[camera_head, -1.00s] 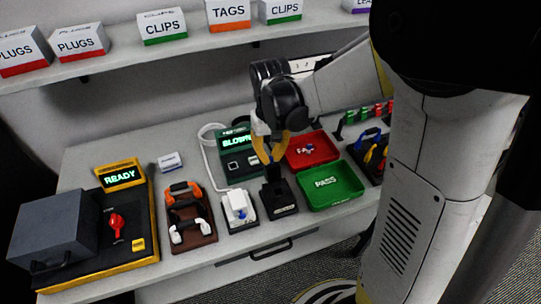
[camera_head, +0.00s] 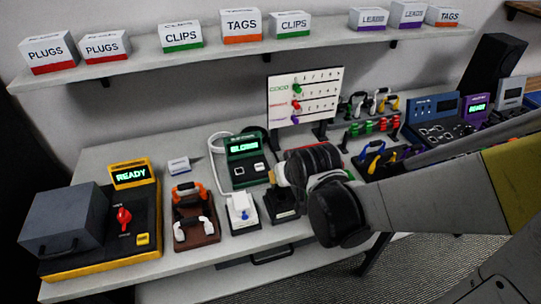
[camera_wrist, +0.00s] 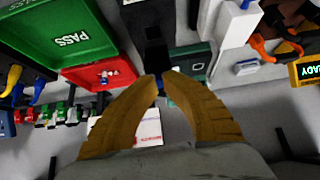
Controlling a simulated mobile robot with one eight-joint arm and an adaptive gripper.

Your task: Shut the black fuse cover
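The black fuse holder (camera_head: 284,215) stands on the bench, right of a white unit with a blue part (camera_head: 242,211). My arm hides part of it, so I cannot tell its cover's angle in the head view. In the wrist view the black fuse holder (camera_wrist: 148,22) is at the top centre, with a dark part reaching down toward my fingertips. My gripper (camera_wrist: 161,80) has its two yellow-brown fingertips almost together, with a narrow gap and nothing clearly held. The fingertips look close to the dark part; contact is unclear.
A green tester reading BLOWN (camera_head: 246,158) stands behind the holder. The green PASS tray (camera_wrist: 70,35) and red tray (camera_wrist: 100,74) lie beside it. A connector rack (camera_head: 190,215) and a yellow-black READY machine (camera_head: 130,220) are at left. A shelf (camera_head: 160,62) runs above.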

